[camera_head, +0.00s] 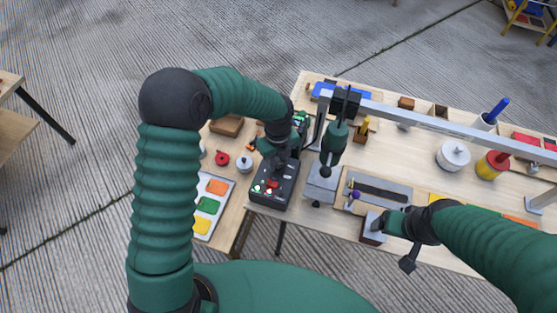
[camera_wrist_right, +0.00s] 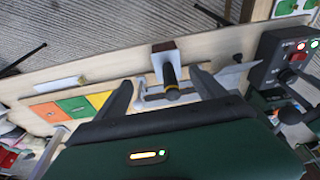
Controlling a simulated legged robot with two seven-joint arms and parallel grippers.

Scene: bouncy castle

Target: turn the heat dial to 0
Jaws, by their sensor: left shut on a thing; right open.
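A black control box (camera_head: 266,200) with a red knob-like part and small red, green and white spots stands at the table's left front. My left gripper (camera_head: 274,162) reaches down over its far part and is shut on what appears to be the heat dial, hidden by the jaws. I cannot read the dial's setting. Part of the box (camera_wrist_right: 268,72) with a red light shows at the right of the right wrist view. My right gripper (camera_head: 388,223) is open near the table's front edge. In its wrist view, a black handle (camera_wrist_right: 171,82) stands between the spread fingers.
A metal rail (camera_head: 430,118) crosses above the table, with a green hanging tool (camera_head: 333,145). A tray of coloured pads (camera_head: 227,206) lies left of the box. A white round pot (camera_head: 453,156) and a red-yellow can (camera_head: 490,167) stand at the right.

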